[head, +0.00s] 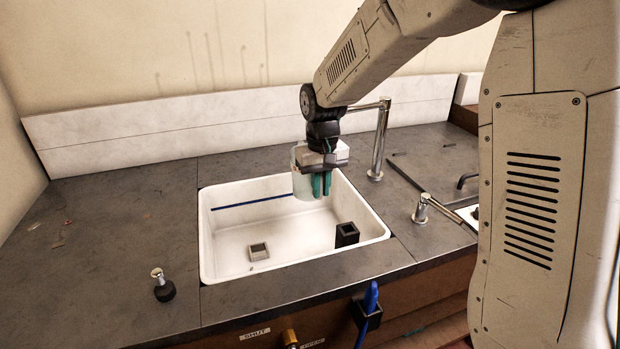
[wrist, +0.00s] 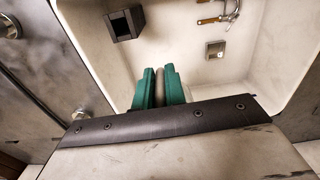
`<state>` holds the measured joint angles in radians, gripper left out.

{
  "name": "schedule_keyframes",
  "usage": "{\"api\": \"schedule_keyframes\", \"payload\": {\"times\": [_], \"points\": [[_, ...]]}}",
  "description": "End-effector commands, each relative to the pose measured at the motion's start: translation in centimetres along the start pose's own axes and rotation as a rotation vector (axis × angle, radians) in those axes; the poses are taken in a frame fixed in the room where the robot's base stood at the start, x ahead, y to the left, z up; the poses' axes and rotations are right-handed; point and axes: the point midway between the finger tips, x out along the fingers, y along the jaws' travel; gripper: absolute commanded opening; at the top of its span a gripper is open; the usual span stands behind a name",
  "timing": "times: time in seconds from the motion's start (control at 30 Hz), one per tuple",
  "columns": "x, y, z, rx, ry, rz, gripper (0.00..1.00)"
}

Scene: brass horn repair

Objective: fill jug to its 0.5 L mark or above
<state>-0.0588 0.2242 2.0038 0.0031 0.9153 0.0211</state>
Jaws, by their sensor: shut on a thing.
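The jug (head: 303,184) is a pale, translucent vessel held over the back right part of the white sink (head: 209,262). My gripper (head: 322,186) has teal fingers and is shut on the jug's near side, apparently at its handle. In the wrist view the teal fingers (wrist: 159,88) close on a narrow grey-brown piece; the rest of the jug is hidden there. A chrome spout (head: 379,143) stands behind the sink, its arm reaching left behind my wrist. The spout's outlet is hidden. I see no water stream, and the jug's level and marks cannot be read.
A black open box (head: 347,235) and a small grey square fitting (head: 258,252) are in the sink. A chrome lever (head: 421,210) stands to its right, a chrome knob (head: 160,285) to its left. A blue handle (head: 371,297) and a brass knob (head: 290,338) are at the front. The left counter is mostly clear.

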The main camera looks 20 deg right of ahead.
Motion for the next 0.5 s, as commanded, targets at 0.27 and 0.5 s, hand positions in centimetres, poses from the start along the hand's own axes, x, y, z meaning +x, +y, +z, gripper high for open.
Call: {"api": "schedule_keyframes", "payload": {"times": [0.27, 0.5], "points": [[-0.1, 0.0, 0.0, 0.0, 0.003, 0.0, 0.0], [-0.3, -0.1, 1.5, 0.0, 0.004, 0.0, 0.0]]}}
